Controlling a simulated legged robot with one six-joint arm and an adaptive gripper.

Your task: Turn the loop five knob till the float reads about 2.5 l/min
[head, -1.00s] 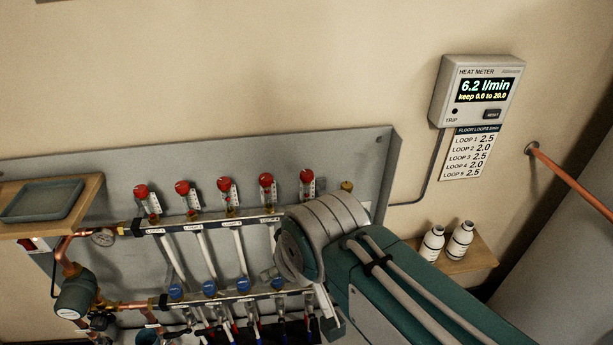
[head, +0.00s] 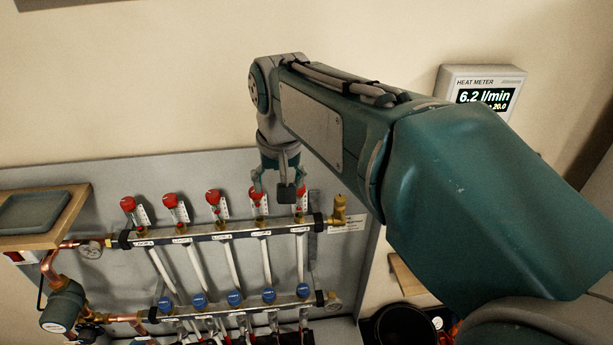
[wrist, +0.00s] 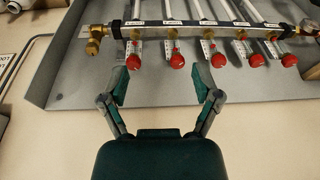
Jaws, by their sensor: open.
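The loop five knob (head: 302,190) is the red cap at the right end of the row, partly hidden by my gripper in the head view. In the wrist view it is the leftmost red knob (wrist: 133,62), just beyond and right of my left-hand fingertip. Its white float gauge (wrist: 133,47) is too small to read. My gripper (wrist: 161,72) is open and empty, its fingers spread wide, with the loop four knob (wrist: 177,61) seen between them. In the head view my gripper (head: 279,190) hangs by the two rightmost knobs; contact cannot be told.
Several more red knobs (head: 170,201) stand along the upper manifold bar (head: 225,232). A brass fitting (head: 339,207) is at its right end. The heat meter (head: 484,92) shows 6.2 l/min, partly covered by my arm. A shelf with a tray (head: 35,211) is at left.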

